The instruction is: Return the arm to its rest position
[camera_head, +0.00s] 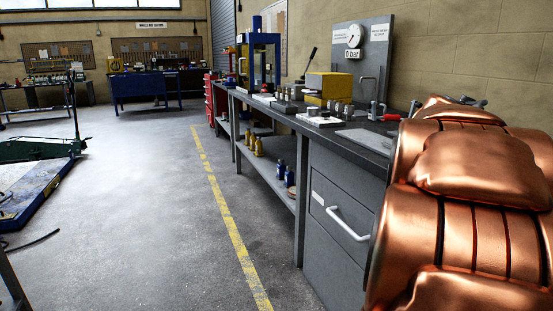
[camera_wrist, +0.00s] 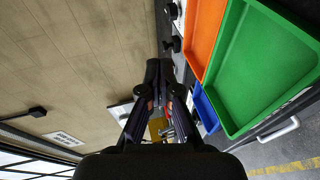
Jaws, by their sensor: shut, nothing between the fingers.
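My gripper (camera_wrist: 158,72) shows in the wrist view, its dark fingers together at the tips with nothing between them. It is apart from the bench items and points along the wall, in a sideways-turned view. In the head view my copper-coloured arm fills the right side close to the camera and hides part of the bench; I cannot make out the fingers there.
The grey workbench (camera_head: 343,146) runs along the right wall, holding a yellow block (camera_head: 328,86) and a dial gauge (camera_head: 353,36). Green (camera_wrist: 262,62), orange (camera_wrist: 203,32) and blue (camera_wrist: 206,108) trays lie right of my gripper.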

